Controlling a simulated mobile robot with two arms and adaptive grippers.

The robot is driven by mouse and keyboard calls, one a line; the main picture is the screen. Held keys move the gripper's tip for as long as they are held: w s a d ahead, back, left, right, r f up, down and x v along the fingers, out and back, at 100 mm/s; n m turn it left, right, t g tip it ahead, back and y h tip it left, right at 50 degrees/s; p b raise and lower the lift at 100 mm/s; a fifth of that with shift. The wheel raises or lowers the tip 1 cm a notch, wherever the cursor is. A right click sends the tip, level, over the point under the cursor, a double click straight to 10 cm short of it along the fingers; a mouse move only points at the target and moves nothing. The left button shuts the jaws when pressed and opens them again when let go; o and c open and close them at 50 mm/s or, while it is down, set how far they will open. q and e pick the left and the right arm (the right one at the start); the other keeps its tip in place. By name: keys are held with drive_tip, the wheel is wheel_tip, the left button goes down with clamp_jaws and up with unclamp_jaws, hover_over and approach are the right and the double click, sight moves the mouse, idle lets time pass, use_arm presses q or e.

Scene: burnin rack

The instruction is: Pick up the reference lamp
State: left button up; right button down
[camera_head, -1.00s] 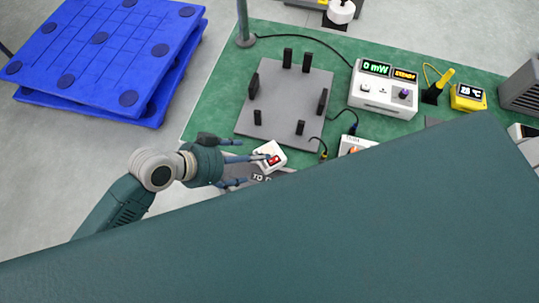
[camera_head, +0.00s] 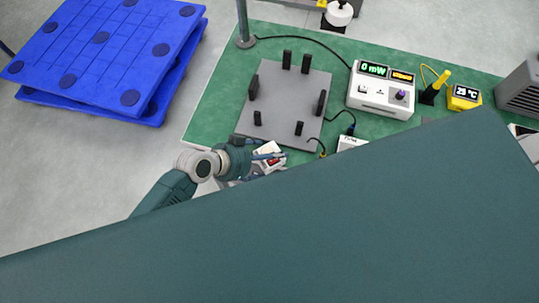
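My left gripper (camera_head: 277,163) is at the front edge of the green mat, with its fingers over and beside a small white box with a red part (camera_head: 268,149). The fingers cover part of the box, and I cannot tell whether they are closed on it. No thing in view is clearly the reference lamp. Another white box (camera_head: 352,142) at the front is mostly hidden behind a large dark green surface that fills the lower picture. My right gripper is not in view.
A grey plate with several black posts (camera_head: 285,105) lies on the green mat (camera_head: 215,110). Blue pallets (camera_head: 95,60) lie at the left.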

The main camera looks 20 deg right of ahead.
use_arm(q)
drive_tip(key=shift+s+a, duration=0.1)
drive_tip(key=shift+a, duration=0.05)
drive_tip(key=c, duration=1.2)
